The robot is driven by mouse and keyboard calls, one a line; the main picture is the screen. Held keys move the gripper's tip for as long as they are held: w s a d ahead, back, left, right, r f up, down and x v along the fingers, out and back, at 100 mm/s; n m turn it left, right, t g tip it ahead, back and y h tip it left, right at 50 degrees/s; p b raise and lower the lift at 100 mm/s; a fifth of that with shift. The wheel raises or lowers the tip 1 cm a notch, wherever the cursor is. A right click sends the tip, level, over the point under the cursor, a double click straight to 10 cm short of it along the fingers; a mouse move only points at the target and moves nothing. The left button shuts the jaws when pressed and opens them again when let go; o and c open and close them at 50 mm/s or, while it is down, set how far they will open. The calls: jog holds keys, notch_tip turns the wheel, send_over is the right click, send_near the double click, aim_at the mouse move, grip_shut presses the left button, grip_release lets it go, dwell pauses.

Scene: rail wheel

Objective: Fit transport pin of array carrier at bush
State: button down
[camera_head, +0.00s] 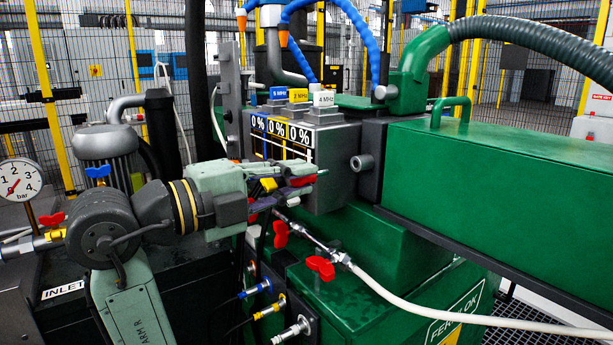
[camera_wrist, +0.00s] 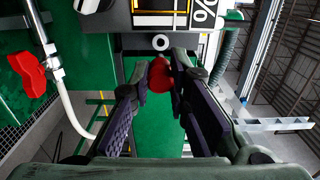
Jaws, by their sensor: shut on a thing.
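The array carrier (camera_head: 331,150) is a grey block with three "0 %" panels and coloured MHz tags. A short grey round stub that looks like the bush (camera_head: 362,163) sticks out near its right end. In the wrist view, a pale ring with a dark hole (camera_wrist: 161,42), probably this bush, lies beyond the fingertips. My gripper (camera_head: 300,185) is in front of the carrier, its fingers pointing right. In the wrist view, my gripper (camera_wrist: 160,82) is shut on a red knob, seemingly the transport pin's head (camera_wrist: 160,75). The pin's shank is hidden. The knob appears below the ring, apart from it.
A long green housing (camera_head: 500,180) stands right of the carrier. Red-handled valves (camera_head: 321,267) and a white hose (camera_head: 400,301) lie below my gripper; a red valve handle (camera_wrist: 27,73) shows at left in the wrist view. Blue hoses (camera_head: 350,20) hang above.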

aim_at(328, 171)
jog(key=shift+a, duration=0.1)
jog(key=shift+b, duration=0.35)
jog(key=shift+s+f+m+b, duration=0.1)
jog(key=shift+f+m+b, duration=0.05)
jog(key=shift+m+b, duration=0.25)
jog(key=shift+b+x, duration=0.35)
jog(key=shift+x, duration=2.15)
jog(key=shift+b, duration=0.45)
jog(key=shift+x, duration=1.95)
jog(key=c, duration=1.5)
grip_release()
